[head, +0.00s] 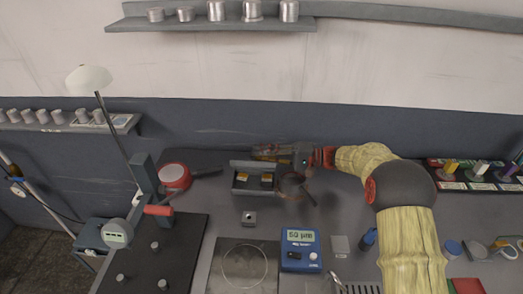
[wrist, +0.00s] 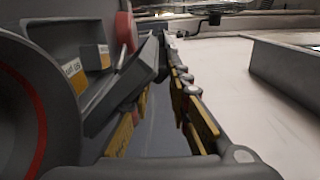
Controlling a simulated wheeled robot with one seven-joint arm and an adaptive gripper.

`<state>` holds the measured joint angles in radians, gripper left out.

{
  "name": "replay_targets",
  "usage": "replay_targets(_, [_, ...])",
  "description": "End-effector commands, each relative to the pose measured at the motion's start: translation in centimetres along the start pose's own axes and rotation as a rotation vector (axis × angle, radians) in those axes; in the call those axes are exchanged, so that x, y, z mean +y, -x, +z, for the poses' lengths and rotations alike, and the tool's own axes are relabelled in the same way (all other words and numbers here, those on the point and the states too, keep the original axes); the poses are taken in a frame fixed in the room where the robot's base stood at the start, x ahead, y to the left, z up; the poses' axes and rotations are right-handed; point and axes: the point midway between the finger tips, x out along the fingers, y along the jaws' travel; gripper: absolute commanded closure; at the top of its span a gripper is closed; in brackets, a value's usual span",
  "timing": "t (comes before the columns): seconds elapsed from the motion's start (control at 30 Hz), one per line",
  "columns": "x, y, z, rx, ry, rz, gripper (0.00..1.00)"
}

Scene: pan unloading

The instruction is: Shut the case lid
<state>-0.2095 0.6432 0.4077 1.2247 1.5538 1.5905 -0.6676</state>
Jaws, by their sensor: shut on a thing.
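The grey case (head: 236,190) stands open on the bench in the head view, with yellow-labelled blocks inside. Its lid (head: 240,164) appears raised along the back edge, partly hidden by my gripper. My gripper (head: 265,153) lies low and level behind the case, reaching in from the right. In the wrist view its fingers (wrist: 162,75) run forward, close together, beside a tilted grey panel (wrist: 118,85) that looks like the lid. The gripper appears shut on the lid; the exact contact is hard to see. The labelled blocks (wrist: 75,70) show at left.
A dark round pan (head: 291,187) sits against the case's right side. A red pan (head: 173,177) stands to the left, its handle toward the case. A blue meter (head: 300,250) and a hotplate (head: 243,266) are in front. The wall is close behind my gripper.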

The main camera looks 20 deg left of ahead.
Motion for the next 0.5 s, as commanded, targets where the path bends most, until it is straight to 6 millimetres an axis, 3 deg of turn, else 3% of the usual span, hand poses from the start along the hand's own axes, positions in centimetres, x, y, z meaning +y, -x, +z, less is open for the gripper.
replay_targets(0.5, [0.4, -0.1, 1.6, -0.004, -0.002, -0.004, 1.00])
